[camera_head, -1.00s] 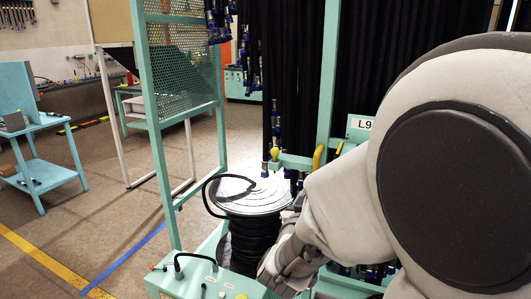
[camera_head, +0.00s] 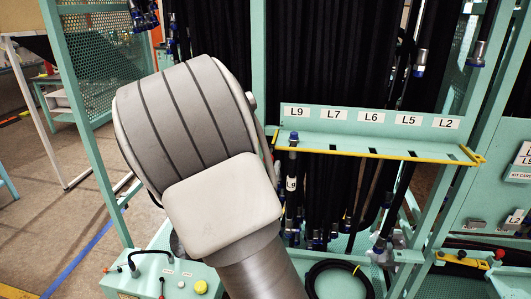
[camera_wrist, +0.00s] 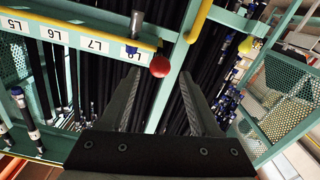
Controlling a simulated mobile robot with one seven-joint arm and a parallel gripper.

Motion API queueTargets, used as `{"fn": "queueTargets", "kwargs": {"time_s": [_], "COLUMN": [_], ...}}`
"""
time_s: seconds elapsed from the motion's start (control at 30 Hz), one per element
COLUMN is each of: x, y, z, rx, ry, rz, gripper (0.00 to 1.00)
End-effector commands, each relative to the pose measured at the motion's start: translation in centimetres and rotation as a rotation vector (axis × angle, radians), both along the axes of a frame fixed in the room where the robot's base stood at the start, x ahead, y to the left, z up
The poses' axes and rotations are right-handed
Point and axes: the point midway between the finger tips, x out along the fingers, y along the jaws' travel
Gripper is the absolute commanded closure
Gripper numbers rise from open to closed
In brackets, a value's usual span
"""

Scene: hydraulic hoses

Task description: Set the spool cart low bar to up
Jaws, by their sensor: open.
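I cannot tell for certain which part is the spool cart's low bar. In the wrist view, a yellow bar (camera_wrist: 200,22) slants at the top, beyond my right finger. A red ball knob (camera_wrist: 160,66) shows near the end of the labelled rack rail, between my fingertips in the picture. My gripper (camera_wrist: 160,85) is open and empty, its two dark fingers apart, with a green post and black hoses behind. In the head view my arm hides the gripper and the area where the hose spool stood.
A labelled hose rack (camera_head: 370,118) with a yellow-edged shelf stands at centre right. Black hoses (camera_head: 335,60) hang behind it. A green control box (camera_head: 165,277) with a yellow button is at lower left. Perforated green panels flank the frame. Open floor (camera_head: 50,215) lies left.

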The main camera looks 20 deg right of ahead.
Motion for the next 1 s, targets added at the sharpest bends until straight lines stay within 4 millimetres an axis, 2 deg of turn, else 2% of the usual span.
{"fn": "queueTargets", "kwargs": {"time_s": [0.1,0.33,0.53,0.8,0.87,1.0], "x": [2.2,5.1,6.1,6.2,6.2,6.2], "y": [-1.6,-3.5,-4.2,-4.2,-4.2,-4.2], "z": [-0.1,0.0,0.0,0.0,0.0,0.0], "rx": [-0.003,-0.002,-0.001,-0.001,-0.001,-0.001], "ry": [0.000,0.000,0.000,0.001,0.001,0.001], "rz": [-0.004,-0.001,-0.001,0.000,0.000,0.000], "gripper": [0.36,0.36,0.36,0.36,0.45,0.71]}}
